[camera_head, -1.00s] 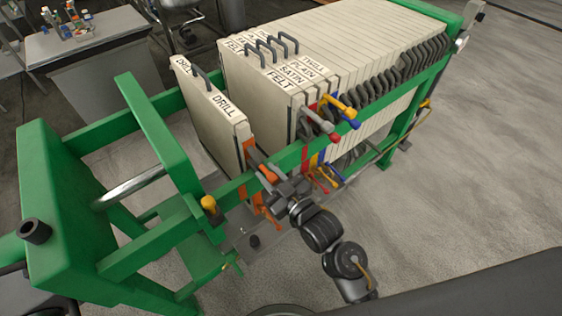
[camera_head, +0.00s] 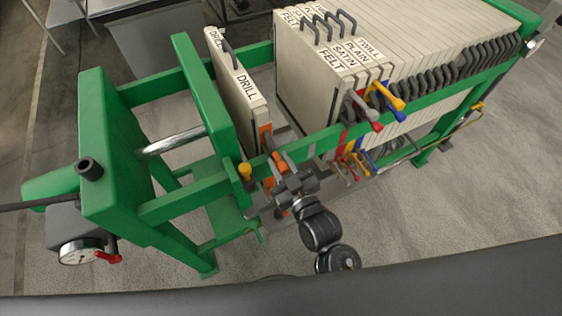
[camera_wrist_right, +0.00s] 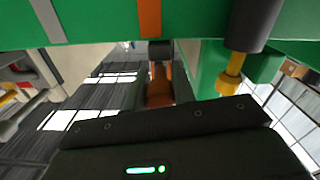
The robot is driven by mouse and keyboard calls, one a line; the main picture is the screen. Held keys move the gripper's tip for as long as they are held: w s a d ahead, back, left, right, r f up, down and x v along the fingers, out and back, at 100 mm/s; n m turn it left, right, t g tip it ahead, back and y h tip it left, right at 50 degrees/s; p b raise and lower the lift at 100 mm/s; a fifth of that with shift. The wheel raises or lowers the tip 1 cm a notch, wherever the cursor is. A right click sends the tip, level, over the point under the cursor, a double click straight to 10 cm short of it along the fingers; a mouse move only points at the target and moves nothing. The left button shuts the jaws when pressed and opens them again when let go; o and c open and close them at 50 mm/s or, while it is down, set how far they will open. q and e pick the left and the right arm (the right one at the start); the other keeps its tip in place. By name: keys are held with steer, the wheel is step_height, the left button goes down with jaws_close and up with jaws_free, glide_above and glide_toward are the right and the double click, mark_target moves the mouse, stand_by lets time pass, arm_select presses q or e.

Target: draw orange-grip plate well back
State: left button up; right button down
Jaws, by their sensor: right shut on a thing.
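The orange-grip plate (camera_head: 243,92) is cream, marked DRILL, and hangs upright in the green frame, apart from the pack on its right. Its orange grip (camera_head: 281,158) sticks out over the near rail. My right gripper (camera_head: 287,181) is shut on this grip at the near side; the jaws hide part of it. In the right wrist view the orange grip (camera_wrist_right: 158,88) shows beyond the dark gripper body, below the green rail. My left gripper is not in view.
The plate pack (camera_head: 335,75), marked FELT, SATIN, PLAIN and TWILL, stands right of a clear gap. Red, yellow and blue grips (camera_head: 385,98) stick out from it. A green upright plate (camera_head: 203,95) stands close on the left, with a metal rod (camera_head: 172,142) behind it.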

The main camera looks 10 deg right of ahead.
steer(key=c, duration=1.2)
jaws_free()
steer(key=shift+a, duration=0.1)
steer(key=shift+o, duration=0.2)
steer(key=shift+s+d+f, duration=0.15)
steer(key=shift+s+d, duration=0.1)
steer(key=shift+s, duration=0.2)
steer(key=b+v, duration=0.2)
steer(key=v, duration=0.8)
steer(key=shift+a, duration=0.1)
